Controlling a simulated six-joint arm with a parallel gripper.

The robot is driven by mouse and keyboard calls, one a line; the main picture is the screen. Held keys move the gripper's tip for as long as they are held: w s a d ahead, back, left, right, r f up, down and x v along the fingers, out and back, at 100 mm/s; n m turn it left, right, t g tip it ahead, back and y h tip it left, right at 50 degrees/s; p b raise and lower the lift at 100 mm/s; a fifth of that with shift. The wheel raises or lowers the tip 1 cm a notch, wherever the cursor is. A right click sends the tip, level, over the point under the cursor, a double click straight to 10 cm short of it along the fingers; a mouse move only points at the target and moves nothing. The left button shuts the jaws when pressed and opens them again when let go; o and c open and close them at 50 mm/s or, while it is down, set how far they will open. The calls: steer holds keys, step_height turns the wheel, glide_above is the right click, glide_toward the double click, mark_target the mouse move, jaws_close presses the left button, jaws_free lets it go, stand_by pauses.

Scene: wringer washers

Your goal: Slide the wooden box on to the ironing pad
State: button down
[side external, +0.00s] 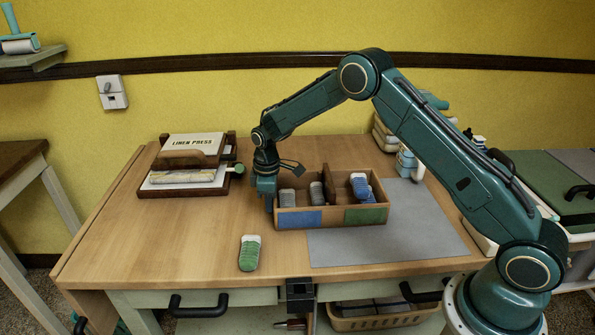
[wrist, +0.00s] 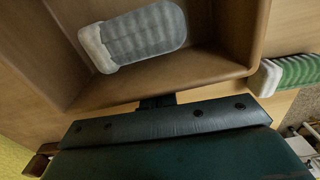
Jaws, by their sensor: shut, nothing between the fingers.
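The wooden box (side external: 333,222) stands upright on the table, with a blue label and a green label on its front. Its right part overlaps the grey ironing pad (side external: 415,235); its left part stands over bare wood. A divider splits it, and grey and blue striped items with pale ends lie in both compartments. My gripper (side external: 268,205) is shut and empty, pointing down at the box's left end, outside it. In the wrist view, the box wall (wrist: 200,85) is close in front of my gripper (wrist: 156,101); I cannot tell whether they touch.
A green striped item (side external: 249,253) lies on the table front left of the box; it also shows in the wrist view (wrist: 292,73). A linen press (side external: 188,165) stands at the back left. Bottles and stacked things (side external: 405,160) stand behind the pad. The pad's right part is clear.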

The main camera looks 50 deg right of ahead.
mark_target(318, 197)
steer(key=s+d, duration=0.9)
steer(key=s, duration=0.1)
steer(key=shift+a, duration=0.1)
stand_by(0.3)
steer(key=shift+w+a, duration=1.15)
steer(key=shift+w, duration=0.15)
steer(key=shift+w+a+r, duration=0.15)
steer(key=shift+w+a, duration=0.05)
steer(key=shift+w, duration=0.1)
step_height(318, 197, up, 10)
steer(key=shift+s, duration=0.15)
